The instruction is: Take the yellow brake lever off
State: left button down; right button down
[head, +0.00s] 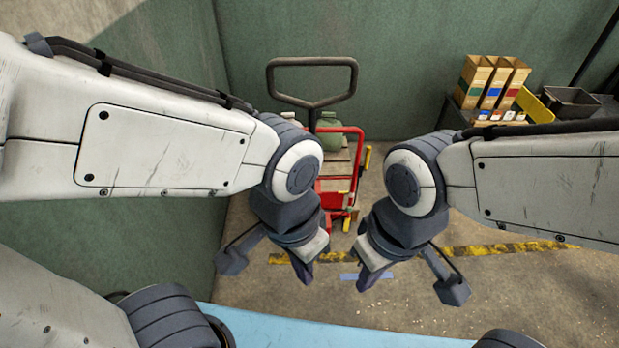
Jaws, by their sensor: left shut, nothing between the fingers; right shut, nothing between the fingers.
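A red cart (357,135) with a dark push handle (311,62) stands ahead, beyond my grippers. A yellow lever-like part (367,158) shows upright at the right side of its red frame. A second yellow piece (347,222) shows lower down, near the cart's foot. I cannot tell for sure which is the brake lever. My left gripper (304,273) is shut and empty, pointing down in front of the cart. My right gripper (367,279) is shut and empty, to the right of it. Both are apart from the cart, and my arms hide part of it.
Green containers (328,123) ride on the cart. At the right back, a dark table holds upright boxes (490,82), a yellow bin (533,106) and a black tray (571,103). Green walls close the left and back. Yellow-black tape (500,249) crosses the open concrete floor.

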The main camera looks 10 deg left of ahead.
aim_at(369, 149)
jog(key=i, duration=1.2)
jog(key=z, duration=0.25)
